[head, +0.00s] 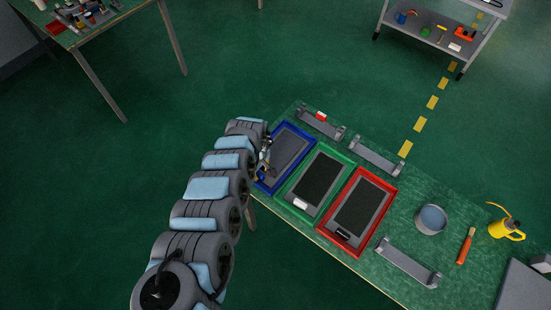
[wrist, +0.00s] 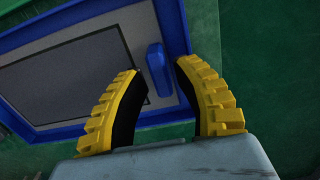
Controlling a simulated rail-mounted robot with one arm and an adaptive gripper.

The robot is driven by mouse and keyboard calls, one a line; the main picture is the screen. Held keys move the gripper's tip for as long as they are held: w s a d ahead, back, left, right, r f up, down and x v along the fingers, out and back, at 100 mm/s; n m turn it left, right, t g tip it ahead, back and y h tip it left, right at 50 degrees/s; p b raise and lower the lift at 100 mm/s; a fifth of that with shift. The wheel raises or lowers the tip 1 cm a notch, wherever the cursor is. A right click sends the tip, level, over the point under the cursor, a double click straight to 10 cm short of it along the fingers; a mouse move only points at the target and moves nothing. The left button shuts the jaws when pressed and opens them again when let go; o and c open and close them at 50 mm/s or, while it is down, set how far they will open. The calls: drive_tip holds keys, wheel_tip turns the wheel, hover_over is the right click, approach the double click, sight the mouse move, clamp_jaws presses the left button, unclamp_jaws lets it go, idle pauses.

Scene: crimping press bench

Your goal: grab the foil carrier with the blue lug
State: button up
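The foil carrier (wrist: 62,72), a flat grey plate with a darker panel, lies in the blue tray (head: 301,130). Its blue lug (wrist: 158,68) stands near the carrier's edge in the wrist view. In the head view the carrier (head: 288,147) shows in part, and my arm and gripper hide its near end and the lug. My gripper (wrist: 160,76) is open, with its yellow-backed black fingers on either side of the lug as seen in the wrist view. A gap shows on the left finger's side; the right tip looks close to the lug. I cannot tell whether it touches.
A green tray (head: 346,155) and a red tray (head: 393,188) stand alongside with similar carriers, with a white lug (head: 300,203) and a black lug (head: 343,234). Grey brackets (head: 376,157), a cup (head: 431,219), a brush (head: 466,246) and a yellow oil can (head: 507,229) share the bench.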

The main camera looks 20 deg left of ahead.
drive_tip(key=shift+f, duration=0.65)
drive_tip(key=shift+c, duration=0.4)
clamp_jaws()
